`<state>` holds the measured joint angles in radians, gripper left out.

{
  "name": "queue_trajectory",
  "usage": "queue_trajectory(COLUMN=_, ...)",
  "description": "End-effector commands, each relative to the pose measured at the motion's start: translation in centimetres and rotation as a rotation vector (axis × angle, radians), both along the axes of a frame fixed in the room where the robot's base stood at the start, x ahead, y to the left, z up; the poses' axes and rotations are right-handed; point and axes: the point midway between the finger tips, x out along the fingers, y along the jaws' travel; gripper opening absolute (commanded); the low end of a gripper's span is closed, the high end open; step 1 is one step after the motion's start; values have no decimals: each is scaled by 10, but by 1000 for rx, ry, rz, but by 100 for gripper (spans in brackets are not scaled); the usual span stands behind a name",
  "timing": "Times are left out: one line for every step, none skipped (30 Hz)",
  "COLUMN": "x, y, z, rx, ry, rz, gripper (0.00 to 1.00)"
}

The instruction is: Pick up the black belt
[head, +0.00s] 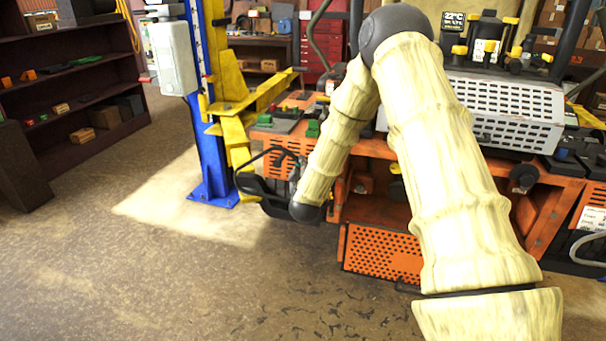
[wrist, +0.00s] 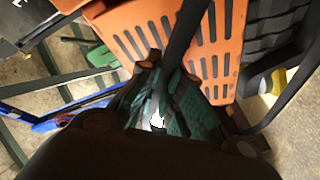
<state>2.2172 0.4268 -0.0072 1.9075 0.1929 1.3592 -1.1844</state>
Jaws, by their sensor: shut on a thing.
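The black belt (head: 266,152) shows in the head view as a thin dark loop at the left end of the orange machine. In the wrist view, a dark strip of the belt (wrist: 187,42) runs down between the fingers. My gripper (wrist: 166,75) is shut on it. In the head view my gripper (head: 268,190) is a dark shape left of my wrist, beside the orange deck. The fingertips are hard to make out there, and part of the belt merges with the dark gripper.
The orange mower (head: 385,250) stands close on the right, with a white slotted cover (head: 505,110). A blue lift post (head: 207,150) with yellow arms (head: 232,90) stands behind my gripper. Dark shelves (head: 70,95) are at the left. The floor at front left is clear.

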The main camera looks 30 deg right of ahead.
Motion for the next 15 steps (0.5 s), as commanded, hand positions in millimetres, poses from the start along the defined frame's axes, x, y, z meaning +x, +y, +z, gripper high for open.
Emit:
queue_trajectory(x=0, y=0, z=5, rx=-1, ry=-2, rz=1, gripper=0)
queue_trajectory(x=-7, y=1, z=4, rx=-1, ry=2, rz=1, gripper=0)
queue_trajectory(x=-15, y=3, z=3, rx=-2, ry=3, rz=0, gripper=0)
queue_trajectory(x=-21, y=4, z=4, rx=-1, ry=3, rz=0, gripper=0)
queue_trajectory(x=-27, y=4, z=4, rx=0, ry=2, rz=0, gripper=0)
queue_trajectory(x=-35, y=6, z=6, rx=-1, ry=2, rz=0, gripper=0)
queue_trajectory(x=-41, y=7, z=6, rx=-2, ry=2, rz=1, gripper=0)
queue_trajectory(x=-47, y=8, z=6, rx=-1, ry=2, rz=1, gripper=0)
queue_trajectory(x=-56, y=9, z=8, rx=0, ry=1, rz=1, gripper=0)
queue_trajectory(x=-63, y=11, z=8, rx=-1, ry=2, rz=0, gripper=0)
queue_trajectory(x=-70, y=12, z=8, rx=-2, ry=3, rz=0, gripper=0)
queue_trajectory(x=-79, y=13, z=10, rx=-1, ry=2, rz=1, gripper=0)
queue_trajectory(x=-86, y=14, z=10, rx=-1, ry=2, rz=1, gripper=0)
queue_trajectory(x=-93, y=16, z=11, rx=-2, ry=2, rz=1, gripper=0)
queue_trajectory(x=-102, y=17, z=12, rx=-2, ry=2, rz=1, gripper=0)
